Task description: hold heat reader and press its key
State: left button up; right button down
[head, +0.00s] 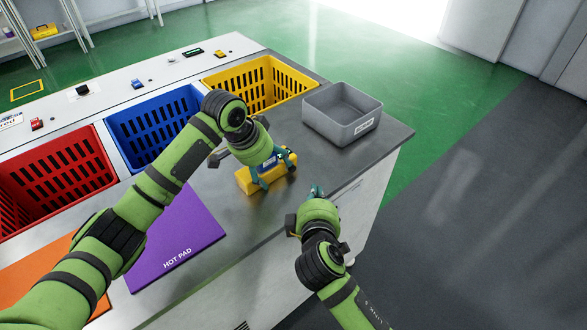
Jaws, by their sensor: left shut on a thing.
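The heat reader appears to be the yellow block-like thing (248,182) on the grey counter, with a dark and pale part showing near its top. My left gripper (272,180) reaches down over it from above, its teal fingers shut on it. The gripper and wrist hide part of it, and I cannot make out its key. I cannot tell whether it rests on the counter or is slightly raised. My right gripper (317,190) is to the right of the reader, apart from it, near the counter's front edge. Its fingers are too small to tell open from shut.
A grey bin (338,131) stands at the counter's right end. Yellow (292,78), blue (140,135) and red (60,180) baskets line the back. A purple hot pad (190,232) lies front left, beside an orange mat (40,275). Bare counter shows around the reader.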

pick_arm(q)
jog(key=shift+f, duration=0.1)
dwell(0.3)
jog(key=o, duration=1.3)
pick_arm(e)
jog(key=shift+w, duration=0.1)
